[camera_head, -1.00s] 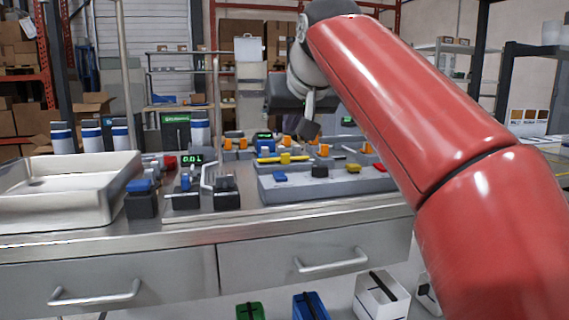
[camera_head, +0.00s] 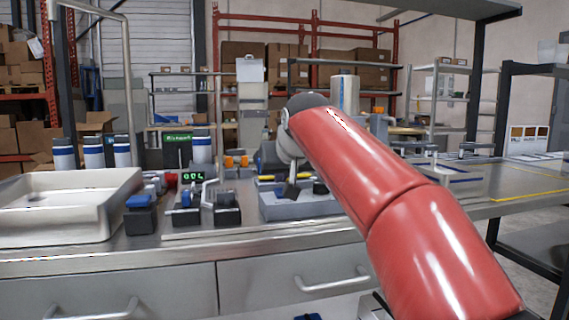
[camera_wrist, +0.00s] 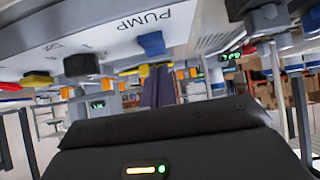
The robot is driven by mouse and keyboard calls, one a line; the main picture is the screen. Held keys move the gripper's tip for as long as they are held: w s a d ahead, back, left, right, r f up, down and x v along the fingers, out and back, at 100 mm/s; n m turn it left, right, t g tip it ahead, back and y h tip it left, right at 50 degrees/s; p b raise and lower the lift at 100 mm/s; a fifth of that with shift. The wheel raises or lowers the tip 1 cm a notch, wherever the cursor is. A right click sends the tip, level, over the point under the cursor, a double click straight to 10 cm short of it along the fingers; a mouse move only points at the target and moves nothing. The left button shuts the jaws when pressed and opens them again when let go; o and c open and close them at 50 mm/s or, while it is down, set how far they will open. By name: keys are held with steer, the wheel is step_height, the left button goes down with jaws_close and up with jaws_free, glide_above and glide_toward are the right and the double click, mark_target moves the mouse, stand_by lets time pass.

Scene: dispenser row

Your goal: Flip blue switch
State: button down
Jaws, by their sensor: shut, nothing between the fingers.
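A blue switch (camera_wrist: 151,43) sits on a light panel beside the printed word PUMP, in the upper middle of the wrist view, which looks upside down. In the head view my gripper hides that switch. My gripper (camera_head: 287,191) is low over the left part of the grey panel box (camera_head: 300,208). In the wrist view its dark fingers (camera_wrist: 158,87) are together and empty, just below the blue switch in the picture. Whether they touch it I cannot tell.
A black knob (camera_wrist: 80,65), a yellow switch (camera_wrist: 37,78) and a red one (camera_wrist: 10,86) line the same panel.

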steer(key=shift+w+f, duration=0.1)
steer(key=shift+f, duration=0.5)
steer(key=shift+w+f, duration=0.1)
steer(key=shift+f, duration=0.15)
steer(key=shift+w+a+r+p, duration=0.2)
steer(key=shift+w+a+p, duration=0.05)
steer(key=shift+w+p, duration=0.55)
